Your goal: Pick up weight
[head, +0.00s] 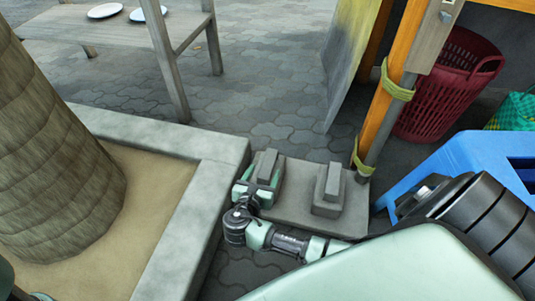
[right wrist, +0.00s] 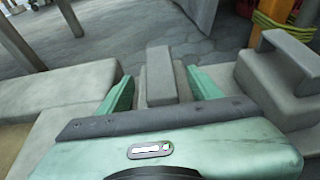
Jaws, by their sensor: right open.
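Two grey block-shaped weights with raised narrow handles stand side by side on a grey slab (head: 293,218). The left weight (head: 267,166) is partly hidden by my right gripper (head: 259,190). In the right wrist view this weight (right wrist: 160,72) shows between the two green fingers, which are apart, one on each side of its handle. I cannot tell whether the fingers touch it. The other weight (head: 328,191) stands free to the right and also shows in the right wrist view (right wrist: 283,75). My left gripper is not in view.
A concrete planter edge (head: 200,180) with a tree trunk (head: 55,160) is close on the left. An orange post (head: 395,70) rises behind the slab. A blue plastic stool (head: 450,160) and red basket (head: 445,85) are at the right.

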